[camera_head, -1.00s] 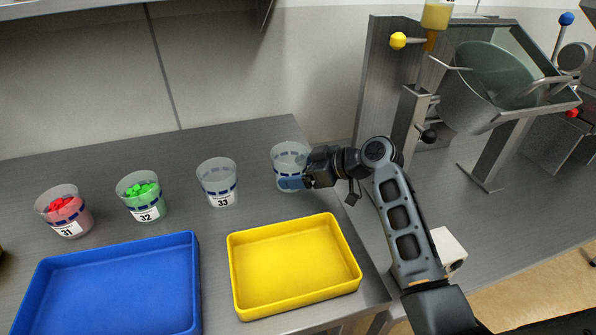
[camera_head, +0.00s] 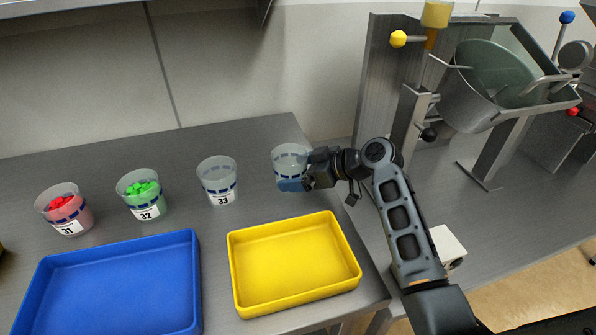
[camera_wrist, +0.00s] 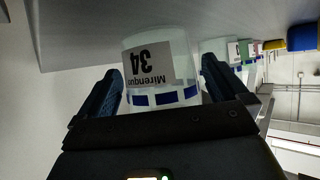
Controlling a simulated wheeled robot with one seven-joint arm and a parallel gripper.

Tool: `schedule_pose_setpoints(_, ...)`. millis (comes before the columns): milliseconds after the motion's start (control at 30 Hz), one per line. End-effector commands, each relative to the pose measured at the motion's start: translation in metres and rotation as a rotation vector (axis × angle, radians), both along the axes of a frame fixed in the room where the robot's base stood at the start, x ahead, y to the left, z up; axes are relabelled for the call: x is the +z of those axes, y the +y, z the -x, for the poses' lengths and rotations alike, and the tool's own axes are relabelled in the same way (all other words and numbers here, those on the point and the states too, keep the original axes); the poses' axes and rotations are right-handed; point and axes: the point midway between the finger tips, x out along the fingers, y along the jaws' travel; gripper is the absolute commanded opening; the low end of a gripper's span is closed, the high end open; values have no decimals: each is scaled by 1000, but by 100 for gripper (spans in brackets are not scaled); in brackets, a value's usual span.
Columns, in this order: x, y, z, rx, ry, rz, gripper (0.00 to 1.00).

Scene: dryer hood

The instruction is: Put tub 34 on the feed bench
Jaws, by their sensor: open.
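Tub 34 (camera_head: 290,155) is a clear cup with a blue band, standing upright at the right end of the row on the steel bench. In the wrist view its label (camera_wrist: 149,66) reads 34 and shows upside down. My gripper (camera_head: 290,184) is open at the tub, with its blue fingers low beside it. In the wrist view the fingers (camera_wrist: 160,88) stand one on each side of the tub, with a gap visible on the left. Whether either finger touches it I cannot tell. No surface in view is labelled as the feed bench.
Tub 33 (camera_head: 218,182) is empty-looking; tub 32 (camera_head: 143,197) holds green pieces and tub 31 (camera_head: 65,211) red ones. A blue tray (camera_head: 120,242) and a yellow tray (camera_head: 250,309) lie in front. A steel machine (camera_head: 385,80) with levers stands on the right-hand bench (camera_head: 455,212).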

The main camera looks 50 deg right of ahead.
Motion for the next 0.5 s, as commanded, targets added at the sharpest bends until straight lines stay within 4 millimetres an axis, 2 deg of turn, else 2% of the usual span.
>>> schedule_pose_setpoints(500, 44, -24, 82, -5, -1, 1, 100)
